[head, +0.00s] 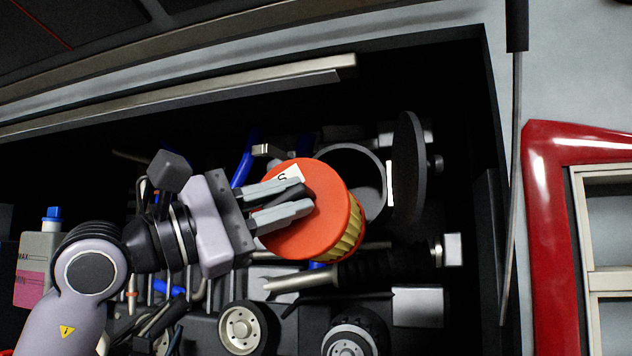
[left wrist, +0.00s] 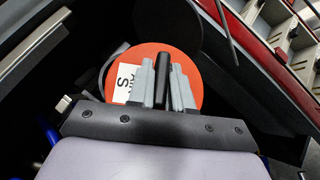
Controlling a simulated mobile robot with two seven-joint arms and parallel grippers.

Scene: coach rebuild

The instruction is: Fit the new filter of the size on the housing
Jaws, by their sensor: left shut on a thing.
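My left gripper (head: 296,201) is shut on the filter (head: 312,232), which has an orange-red end cap and yellow pleated sides. A white label with "S" shows on the cap. The left wrist view also shows the cap (left wrist: 189,72) and my left gripper's fingers (left wrist: 168,85) in front of it. The round grey housing (head: 371,172) is just behind and right of the filter and partly hidden by it. Its open mouth shows. The dark round lid (head: 409,168) stands open at the housing's right. Whether the filter touches the housing, I cannot tell. My right gripper is not in view.
The engine bay has a dark rim and a pale metal bar (head: 200,92) along the back. Pulleys (head: 243,327), hoses and a black ribbed duct (head: 385,268) lie below the filter. A pink-filled bottle (head: 38,262) stands left. A red cabinet (head: 553,230) is at right.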

